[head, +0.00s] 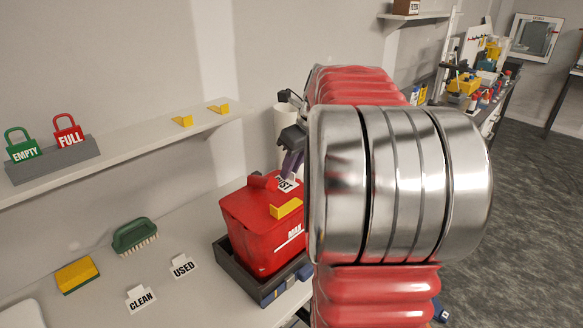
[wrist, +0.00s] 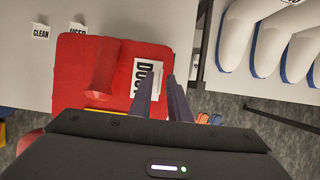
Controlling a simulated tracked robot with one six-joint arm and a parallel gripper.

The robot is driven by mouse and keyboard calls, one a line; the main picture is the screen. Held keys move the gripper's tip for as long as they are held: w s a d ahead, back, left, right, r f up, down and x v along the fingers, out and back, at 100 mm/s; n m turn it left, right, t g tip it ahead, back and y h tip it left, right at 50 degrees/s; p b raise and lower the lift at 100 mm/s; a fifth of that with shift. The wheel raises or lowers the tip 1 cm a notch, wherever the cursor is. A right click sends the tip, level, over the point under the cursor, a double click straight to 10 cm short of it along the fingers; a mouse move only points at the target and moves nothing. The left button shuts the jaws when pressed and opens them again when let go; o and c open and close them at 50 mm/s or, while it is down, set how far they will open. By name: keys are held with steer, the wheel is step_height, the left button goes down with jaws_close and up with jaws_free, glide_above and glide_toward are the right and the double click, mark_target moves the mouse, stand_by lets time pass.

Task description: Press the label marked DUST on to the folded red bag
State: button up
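The DUST label (head: 287,185) is a small white card with black letters. It is right at the top of a red, bin-like container (head: 258,228) marked MAX; I cannot tell whether it touches the lid. In the wrist view the label (wrist: 142,84) is partly hidden by my fingers. My gripper (head: 291,165) points down over the container, its two dark purple fingers (wrist: 163,82) close together at the label's edge, seemingly pinching its tab. The red container also shows in the wrist view (wrist: 75,75), with a raised red handle. I see no separate folded bag.
The container stands in a dark tray (head: 236,262). CLEAN (head: 140,300) and USED (head: 183,267) labels, a green brush (head: 135,236) and a yellow sponge (head: 77,275) are on the bench to the left. A shelf (head: 130,144) holds EMPTY and FULL tags. My arm hides the right side.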

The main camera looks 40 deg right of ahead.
steer(key=shift+o, duration=0.8)
steer(key=shift+r, duration=0.15)
steer(key=shift+s+r, duration=0.15)
steer(key=shift+r, duration=0.1)
steer(key=v, duration=1.3)
steer(key=shift+c, duration=0.5)
